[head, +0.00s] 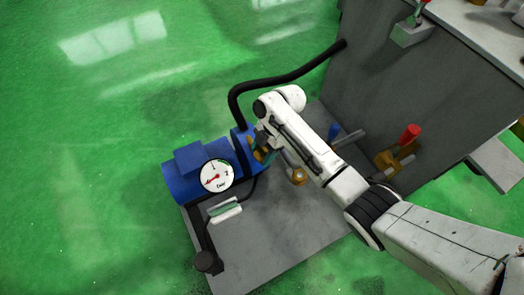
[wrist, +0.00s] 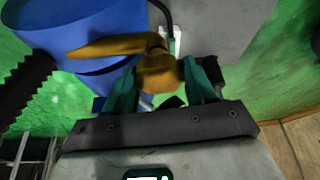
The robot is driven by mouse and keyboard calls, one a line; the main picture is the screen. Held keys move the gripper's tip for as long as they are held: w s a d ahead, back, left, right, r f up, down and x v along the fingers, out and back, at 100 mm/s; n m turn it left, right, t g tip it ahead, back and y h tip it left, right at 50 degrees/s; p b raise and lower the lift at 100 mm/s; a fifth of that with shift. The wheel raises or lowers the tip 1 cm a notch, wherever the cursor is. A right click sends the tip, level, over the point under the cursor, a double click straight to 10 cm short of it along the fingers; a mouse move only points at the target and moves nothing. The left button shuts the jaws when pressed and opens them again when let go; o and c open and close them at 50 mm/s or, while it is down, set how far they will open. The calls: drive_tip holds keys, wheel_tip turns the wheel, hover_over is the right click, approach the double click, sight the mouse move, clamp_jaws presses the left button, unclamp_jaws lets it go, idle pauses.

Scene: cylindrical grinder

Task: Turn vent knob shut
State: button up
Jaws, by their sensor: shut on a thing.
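The vent knob (wrist: 154,68) is a yellow-brown piece with a long pointed lever reaching left over the blue pump body (wrist: 80,28) in the wrist view. My gripper (wrist: 162,84) is shut on its rounded hub, with one teal finger on each side. In the head view, my gripper (head: 264,148) is at the right end of the blue pump (head: 182,182). Only a bit of the yellow knob (head: 257,156) shows there, the rest hidden by my gripper and arm. A round white gauge (head: 216,175) with a red needle faces up beside it.
A black hose (head: 270,82) arches from the pump to the grey machine cabinet (head: 385,85). A red-handled brass valve (head: 409,136), a blue handle (head: 335,132) and a small brass fitting (head: 299,176) stand near my arm. The grey base plate (head: 290,225) is mostly bare in front.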

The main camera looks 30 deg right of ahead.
drive_tip(key=shift+a+r+m+p, duration=0.15)
drive_tip(key=shift+m+p, duration=0.25)
drive_tip(key=shift+p, duration=0.4)
drive_tip(key=shift+m+t+p, duration=0.3)
drive_tip(key=shift+m, duration=0.1)
drive_tip(key=o, duration=1)
drive_tip(key=shift+o, duration=0.2)
drive_tip(key=p+v, duration=0.4)
drive_tip(key=v, duration=0.6)
drive_tip(key=shift+d+r+p, duration=0.2)
drive_tip(key=shift+d+p, duration=0.1)
